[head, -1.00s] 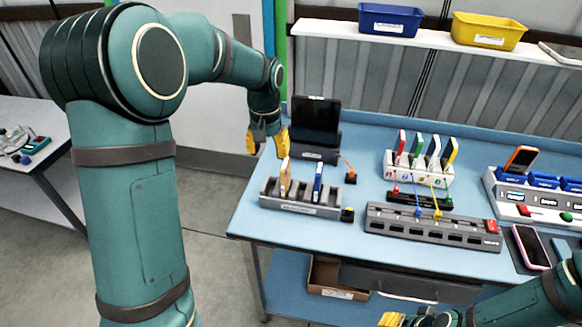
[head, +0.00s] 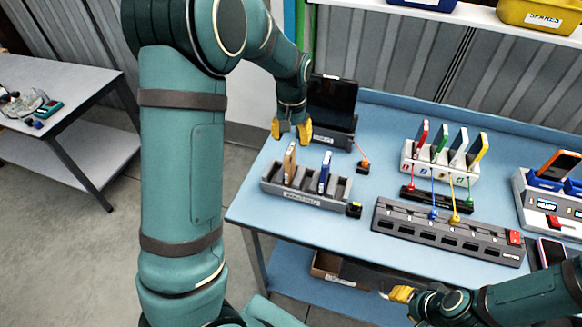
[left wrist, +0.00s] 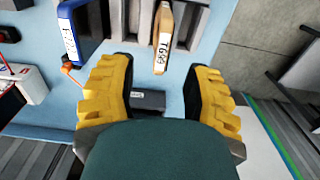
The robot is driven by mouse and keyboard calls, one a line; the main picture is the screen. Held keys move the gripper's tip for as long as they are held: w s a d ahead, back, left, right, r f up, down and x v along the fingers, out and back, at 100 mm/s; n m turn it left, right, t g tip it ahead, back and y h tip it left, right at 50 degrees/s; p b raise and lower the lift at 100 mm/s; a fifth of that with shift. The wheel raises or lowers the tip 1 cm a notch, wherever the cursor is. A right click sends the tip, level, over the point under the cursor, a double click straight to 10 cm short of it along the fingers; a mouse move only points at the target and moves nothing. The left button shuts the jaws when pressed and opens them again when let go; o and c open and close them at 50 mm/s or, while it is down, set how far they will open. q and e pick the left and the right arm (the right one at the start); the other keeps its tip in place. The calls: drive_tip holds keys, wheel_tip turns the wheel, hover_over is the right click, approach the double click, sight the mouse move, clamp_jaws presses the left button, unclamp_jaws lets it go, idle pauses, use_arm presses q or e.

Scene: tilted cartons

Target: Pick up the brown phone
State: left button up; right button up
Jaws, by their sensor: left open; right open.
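The brown phone (head: 289,162) stands upright in a slot at the left end of a grey rack (head: 306,197). It also shows in the left wrist view (left wrist: 162,37), with a white label on its edge. My left gripper (head: 291,132) is open and empty, a little above and behind the brown phone. In the left wrist view the phone's near end lies ahead of the gap between the yellow fingers (left wrist: 158,95), not between them. My right gripper (head: 400,294) is low at the table's front edge, far from the phone; it is open.
A blue phone (head: 324,172) stands in the same rack, right of the brown one. A dark tablet on a stand (head: 332,105) is close behind the left gripper. A white rack (head: 440,160) with several coloured phones and a grey strip (head: 446,234) are to the right.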

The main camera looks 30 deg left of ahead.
sight(290, 149)
use_arm(q)
drive_tip(key=shift+s+f, duration=0.15)
drive_tip(key=shift+f, duration=0.35)
drive_tip(key=shift+s+f, duration=0.1)
drive_tip(key=shift+f, duration=2.15)
clamp_jaws()
